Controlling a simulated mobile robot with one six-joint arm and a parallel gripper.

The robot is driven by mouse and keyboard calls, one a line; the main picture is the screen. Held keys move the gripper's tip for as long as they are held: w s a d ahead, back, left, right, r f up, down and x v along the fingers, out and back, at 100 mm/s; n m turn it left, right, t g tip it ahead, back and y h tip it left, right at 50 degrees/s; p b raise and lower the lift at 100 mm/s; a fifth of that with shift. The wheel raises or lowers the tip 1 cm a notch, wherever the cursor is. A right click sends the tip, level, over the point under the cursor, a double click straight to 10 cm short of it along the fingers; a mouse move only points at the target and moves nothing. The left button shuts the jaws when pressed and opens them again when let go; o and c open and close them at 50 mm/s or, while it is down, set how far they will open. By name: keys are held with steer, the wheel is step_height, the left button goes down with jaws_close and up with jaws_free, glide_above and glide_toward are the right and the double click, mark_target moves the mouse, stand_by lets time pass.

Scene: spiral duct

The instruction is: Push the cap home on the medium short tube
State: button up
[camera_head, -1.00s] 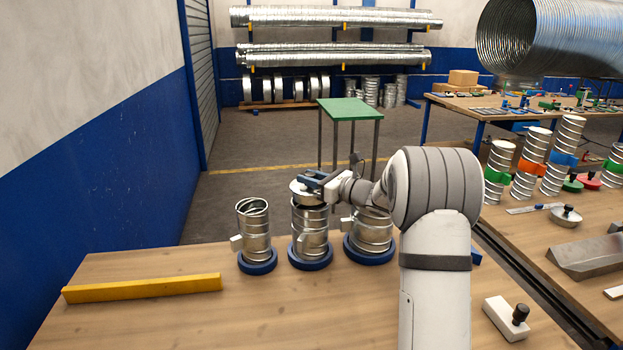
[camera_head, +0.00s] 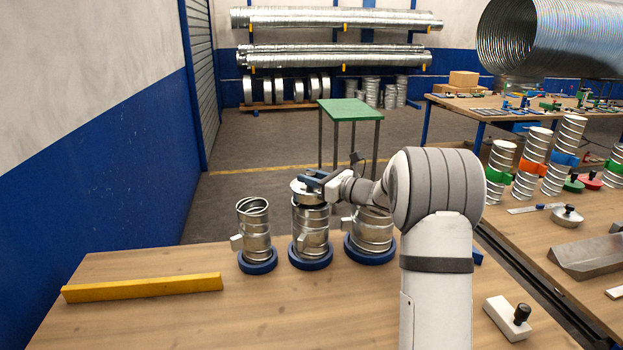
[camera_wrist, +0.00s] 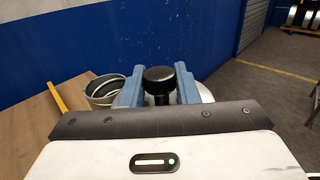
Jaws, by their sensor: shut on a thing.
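The medium short tube (camera_head: 311,228) is a ribbed metal tube with a side tab. It stands upright in a blue ring base, in the middle of three tubes. A metal cap (camera_head: 305,196) sits at its top rim; I cannot tell whether it is seated fully. My gripper (camera_head: 313,180) is above the cap. In the wrist view its blue fingers (camera_wrist: 159,88) are shut on the cap's black knob (camera_wrist: 158,76). A bit of the cap's metal shows beside the right finger there. The tube itself is hidden in the wrist view.
A narrower tube (camera_head: 255,228) stands to the left and also shows in the wrist view (camera_wrist: 104,92). A wider tube (camera_head: 372,232) stands to the right, partly behind my arm. A yellow bar (camera_head: 142,288) lies at the left. The table front is mostly clear.

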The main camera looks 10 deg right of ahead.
mark_target(312, 191)
steer(key=shift+f+b, duration=1.05)
stand_by(0.6)
steer(key=shift+f, duration=0.35)
steer(key=shift+f+b, duration=0.75)
steer(key=shift+b, duration=0.05)
steer(key=o, duration=1.1)
steer(key=shift+o, duration=0.2)
steer(key=b+v, duration=0.1)
steer(key=v, duration=0.7)
steer(key=shift+a+r, duration=0.1)
